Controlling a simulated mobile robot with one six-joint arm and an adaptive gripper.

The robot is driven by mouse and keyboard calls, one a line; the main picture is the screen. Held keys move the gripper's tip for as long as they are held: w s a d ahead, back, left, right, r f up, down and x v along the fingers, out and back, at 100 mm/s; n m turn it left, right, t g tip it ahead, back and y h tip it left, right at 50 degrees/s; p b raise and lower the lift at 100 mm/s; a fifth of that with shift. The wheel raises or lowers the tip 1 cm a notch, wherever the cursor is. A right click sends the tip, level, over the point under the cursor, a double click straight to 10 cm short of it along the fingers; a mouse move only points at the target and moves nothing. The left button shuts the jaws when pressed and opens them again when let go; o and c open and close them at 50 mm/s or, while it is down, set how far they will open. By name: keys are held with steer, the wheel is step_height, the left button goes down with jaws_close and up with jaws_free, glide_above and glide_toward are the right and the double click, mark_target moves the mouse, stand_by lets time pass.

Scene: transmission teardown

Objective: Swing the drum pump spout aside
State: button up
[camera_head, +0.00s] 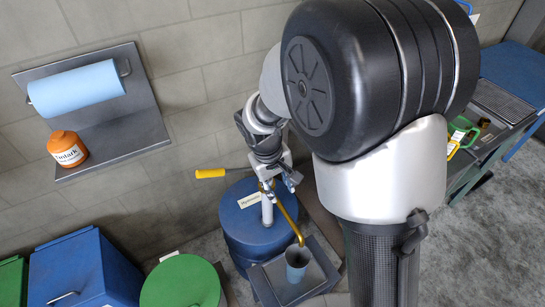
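The blue drum (241,236) stands on the floor against the wall, with a pale pump column (267,211) rising from its lid. The brass spout (287,212) runs from the column down to the right, and its tip hangs over a grey cup (297,260). The pump's yellow handle (210,173) points left. My gripper (278,184) is at the top of the pump, close to the upper end of the spout. Its fingers overlap the pump parts, so I cannot tell whether they touch or grip the spout.
The cup stands on a grey tray or stand (268,282) beside the drum. A green lid (181,284) and a blue bin (82,268) are at lower left. A wall shelf (118,136) holds an orange tub (67,149) and a blue paper roll (77,88). My arm hides much of the right.

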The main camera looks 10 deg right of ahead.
mark_target(287, 215)
steer(key=d+f+b, duration=0.1)
steer(key=f, duration=0.5)
steer(key=w+d+f+b, duration=0.1)
steer(key=f+b, duration=0.1)
steer(key=f, duration=0.4)
steer(key=d+f+b, duration=0.1)
steer(key=f+b, duration=0.1)
steer(key=f, duration=0.3)
steer(key=shift+w+f, duration=0.15)
steer(key=shift+f, duration=0.25)
steer(key=shift+c, duration=0.5)
jaws_close()
